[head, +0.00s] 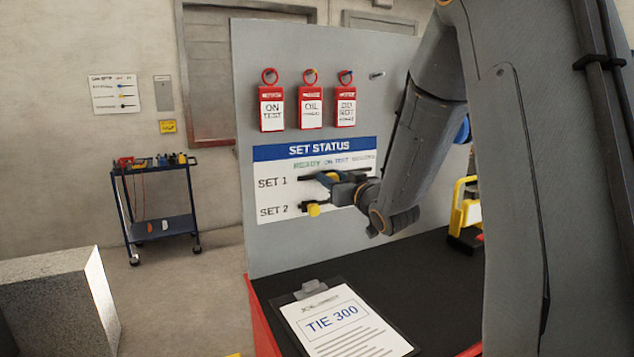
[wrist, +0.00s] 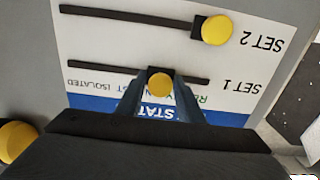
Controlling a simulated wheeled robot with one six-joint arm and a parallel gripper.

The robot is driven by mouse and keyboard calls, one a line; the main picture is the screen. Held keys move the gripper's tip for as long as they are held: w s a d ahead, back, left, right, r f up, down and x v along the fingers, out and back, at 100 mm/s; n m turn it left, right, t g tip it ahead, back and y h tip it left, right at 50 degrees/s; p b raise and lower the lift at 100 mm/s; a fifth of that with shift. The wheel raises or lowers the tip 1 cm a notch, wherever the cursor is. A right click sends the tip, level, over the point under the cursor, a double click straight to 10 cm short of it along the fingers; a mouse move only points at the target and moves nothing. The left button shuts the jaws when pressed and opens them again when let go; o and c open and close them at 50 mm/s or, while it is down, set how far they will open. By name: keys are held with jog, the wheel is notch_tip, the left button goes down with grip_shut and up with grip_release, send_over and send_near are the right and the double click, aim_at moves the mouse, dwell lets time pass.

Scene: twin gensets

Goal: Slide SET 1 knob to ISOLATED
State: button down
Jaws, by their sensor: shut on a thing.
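The SET 1 knob (wrist: 160,86) is a round yellow knob on a dark horizontal slot in the white SET STATUS panel (head: 268,168). The wrist view shows the panel upside down. My gripper (wrist: 160,78) is shut on the knob, one finger on each side. The knob sits part way along its slot, nearer the SET 1 label end than the ISOLATED end, which is at left in the wrist view. In the head view my gripper (head: 332,179) is at the SET 1 row and hides the knob.
The yellow SET 2 knob (wrist: 216,30) is at the label end of its slot; it also shows in the head view (head: 313,209). Several red tags (head: 310,108) hang above the panel. A clipboard (head: 345,322) lies on the dark bench top. A round yellow thing (wrist: 15,141) shows in the wrist view.

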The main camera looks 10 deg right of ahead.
jog(key=d, duration=0.3)
jog(key=shift+w+d, duration=0.3)
jog(key=shift+w, duration=0.05)
jog(key=c, duration=1.4)
grip_release()
jog(key=shift+c, duration=0.2)
jog(key=s+d+b, duration=0.1)
jog(key=s, duration=0.6)
jog(key=shift+s+d+b, duration=0.25)
jog(key=shift+s+b, duration=0.05)
jog(key=shift+s, duration=0.05)
